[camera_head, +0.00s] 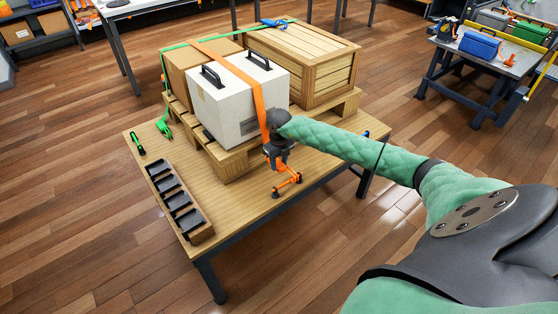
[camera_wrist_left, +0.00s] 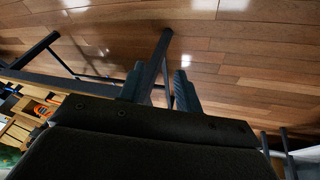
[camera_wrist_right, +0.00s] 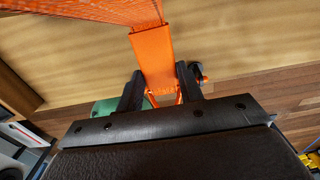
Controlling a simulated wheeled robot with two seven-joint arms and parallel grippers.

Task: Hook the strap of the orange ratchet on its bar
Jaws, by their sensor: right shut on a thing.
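The orange strap (camera_head: 257,92) runs over the white box and down its front side. My right gripper (camera_head: 278,150) hangs at the front side of the pallet, at the strap's lower end. In the right wrist view, its fingers (camera_wrist_right: 161,90) are shut on the strap's orange end piece (camera_wrist_right: 153,52), with a thin orange wire part below it. An orange fitting with dark round ends (camera_head: 287,185), probably the orange ratchet's bar, is at the table's edge just below the gripper; whether they touch is unclear. My left gripper (camera_wrist_left: 160,88) shows only in its wrist view, open and empty.
The white box (camera_head: 235,105), a cardboard box (camera_head: 180,75) and a wooden crate (camera_head: 325,75) stand on a pallet (camera_head: 228,163). A green strap (camera_head: 163,124) with a blue piece (camera_head: 273,23) crosses behind. A black-compartment tray (camera_head: 178,203) lies left; the table (camera_head: 235,200) is bare between.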

